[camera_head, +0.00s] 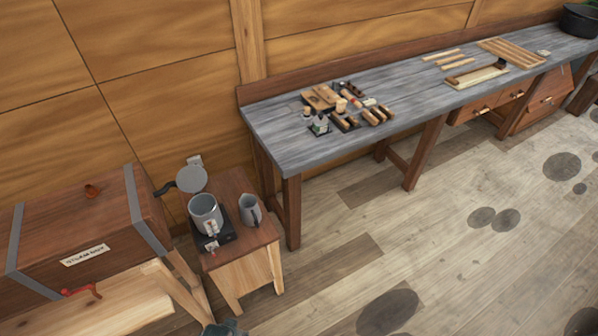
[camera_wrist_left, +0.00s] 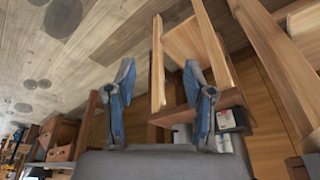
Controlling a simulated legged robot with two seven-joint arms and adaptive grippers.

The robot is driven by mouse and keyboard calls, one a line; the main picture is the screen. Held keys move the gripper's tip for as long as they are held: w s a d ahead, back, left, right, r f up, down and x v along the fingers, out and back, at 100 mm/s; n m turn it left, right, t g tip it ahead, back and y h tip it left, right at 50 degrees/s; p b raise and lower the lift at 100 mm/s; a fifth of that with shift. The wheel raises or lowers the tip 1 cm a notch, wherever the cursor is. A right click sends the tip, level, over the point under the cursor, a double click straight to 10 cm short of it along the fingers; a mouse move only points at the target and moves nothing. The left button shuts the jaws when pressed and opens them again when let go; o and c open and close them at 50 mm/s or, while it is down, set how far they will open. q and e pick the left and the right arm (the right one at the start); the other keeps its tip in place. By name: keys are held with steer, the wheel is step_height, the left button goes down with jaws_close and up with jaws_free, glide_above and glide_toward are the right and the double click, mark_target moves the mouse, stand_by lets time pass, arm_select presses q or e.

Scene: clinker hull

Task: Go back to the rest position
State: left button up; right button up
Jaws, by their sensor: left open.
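My left gripper (camera_wrist_left: 160,85) is in the left wrist view, with its two blue-grey fingers spread apart. Nothing is held between them. In the head view, a small blue-grey piece at the bottom edge looks like part of my left gripper (camera_head: 225,329). It is low, in front of the small wooden cabinet (camera_head: 245,282) and apart from it. My right gripper is not in either view.
A steam box (camera_head: 84,245) on a wooden stand is at the left. A kettle pot (camera_head: 205,214) and a jug (camera_head: 249,210) stand on the cabinet. A long grey workbench (camera_head: 405,103) carries tools and wood strips. The floor (camera_head: 335,275) at right is clear.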

arm_select(q)
steer(key=s+f+g+b, duration=0.1)
steer(key=s+f, duration=0.2)
steer(key=f, duration=0.9)
steer(key=s+f+b, duration=0.1)
steer(key=s+f, duration=0.1)
steer(key=f, duration=1.1)
steer(key=s+a+f+g+b, duration=0.1)
steer(key=s+a+f, duration=0.2)
steer(key=s+f, duration=1)
steer(key=s, duration=0.3)
steer(key=shift+f, duration=0.25)
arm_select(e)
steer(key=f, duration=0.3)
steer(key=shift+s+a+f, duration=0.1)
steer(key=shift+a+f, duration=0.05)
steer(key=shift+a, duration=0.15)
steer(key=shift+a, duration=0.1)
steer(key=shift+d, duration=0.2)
